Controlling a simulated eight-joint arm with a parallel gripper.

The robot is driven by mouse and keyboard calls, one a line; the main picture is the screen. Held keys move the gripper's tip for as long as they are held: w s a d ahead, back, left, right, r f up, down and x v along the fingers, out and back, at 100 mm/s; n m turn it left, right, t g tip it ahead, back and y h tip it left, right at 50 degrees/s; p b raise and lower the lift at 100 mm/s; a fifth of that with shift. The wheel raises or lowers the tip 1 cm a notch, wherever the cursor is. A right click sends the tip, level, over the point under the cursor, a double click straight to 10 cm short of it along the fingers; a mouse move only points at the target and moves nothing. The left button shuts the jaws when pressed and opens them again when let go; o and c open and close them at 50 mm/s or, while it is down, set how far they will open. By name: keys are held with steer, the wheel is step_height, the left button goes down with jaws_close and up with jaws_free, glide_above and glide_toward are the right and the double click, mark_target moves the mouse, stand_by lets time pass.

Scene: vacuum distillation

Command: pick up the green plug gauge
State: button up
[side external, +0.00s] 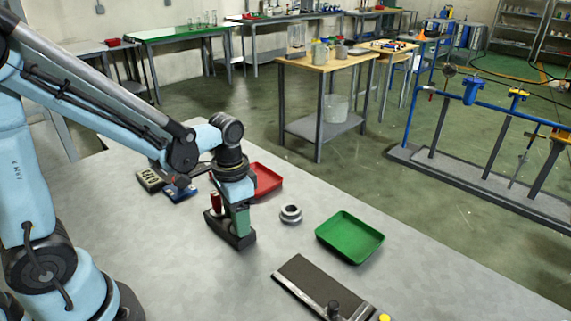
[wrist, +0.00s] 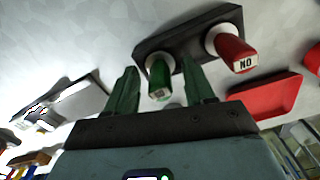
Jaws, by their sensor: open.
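The green plug gauge (wrist: 158,78) stands in a dark stand (wrist: 180,38) beside a red plug gauge (wrist: 236,54) marked "NO". My gripper (wrist: 160,68) is open, and in the wrist view its two green fingers appear on either side of the green gauge with gaps. In the side view my gripper (side external: 241,222) points down over the right part of the stand (side external: 232,239), and the red gauge (side external: 215,201) shows to its left. The green gauge cannot be made out there behind the fingers. Whether the fingers touch it is not clear.
A red tray (side external: 267,180) lies behind my gripper. A metal ring (side external: 290,213) and a green tray (side external: 350,237) are to the right. A dark plate (side external: 312,285) lies at the front. Small instruments (side external: 180,192) lie at the left. Bare bench (side external: 190,275) is in front.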

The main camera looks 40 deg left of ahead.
steer(key=shift+f, duration=0.15)
steer(key=shift+c, duration=0.3)
jaws_close()
